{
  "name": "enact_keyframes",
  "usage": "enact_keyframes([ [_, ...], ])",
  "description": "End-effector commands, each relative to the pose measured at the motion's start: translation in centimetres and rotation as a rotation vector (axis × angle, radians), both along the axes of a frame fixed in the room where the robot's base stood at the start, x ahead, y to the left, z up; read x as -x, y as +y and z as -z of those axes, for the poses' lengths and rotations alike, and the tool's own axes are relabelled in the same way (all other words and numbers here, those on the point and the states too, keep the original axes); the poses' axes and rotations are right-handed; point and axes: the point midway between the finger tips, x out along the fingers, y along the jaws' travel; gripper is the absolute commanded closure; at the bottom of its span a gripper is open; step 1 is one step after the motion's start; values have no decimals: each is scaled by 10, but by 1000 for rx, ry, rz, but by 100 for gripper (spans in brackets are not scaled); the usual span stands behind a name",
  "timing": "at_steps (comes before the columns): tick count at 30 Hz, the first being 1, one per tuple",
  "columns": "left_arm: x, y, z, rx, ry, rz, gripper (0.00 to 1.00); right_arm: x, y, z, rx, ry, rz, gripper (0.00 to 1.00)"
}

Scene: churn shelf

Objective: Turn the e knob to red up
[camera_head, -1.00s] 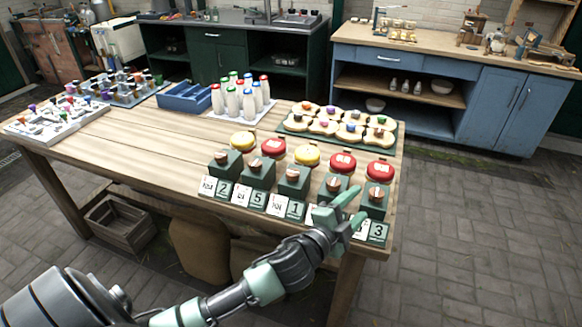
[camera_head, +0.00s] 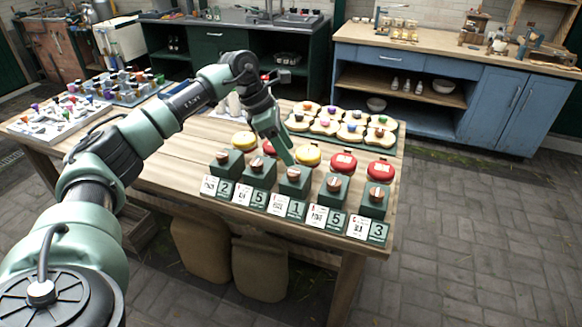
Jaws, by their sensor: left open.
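Several green boxes with copper-coloured round knobs stand in a row along the table's front edge: the first (camera_head: 223,158), second (camera_head: 257,164), third (camera_head: 293,173), fourth (camera_head: 334,183) and fifth (camera_head: 376,192). Below them are white cards with small dark and red marks and green number plates 2, 5, 1, 5, 3. The card letters are too small to read, so I cannot tell which knob is e. My left gripper (camera_head: 277,148) is open and empty, pointing down above the discs behind the second and third boxes. My right gripper is not in view.
Behind the boxes are yellow discs (camera_head: 308,154) and red discs (camera_head: 342,162), one partly hidden by my gripper. A tray of rounded pieces with coloured knobs (camera_head: 350,131) lies farther back. The boxes' front side is clear.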

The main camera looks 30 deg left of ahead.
Motion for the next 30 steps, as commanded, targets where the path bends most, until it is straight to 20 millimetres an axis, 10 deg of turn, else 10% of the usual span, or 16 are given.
enact_keyframes([
  [30,-11,-8,69,-41,25,-4,50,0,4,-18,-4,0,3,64],
])
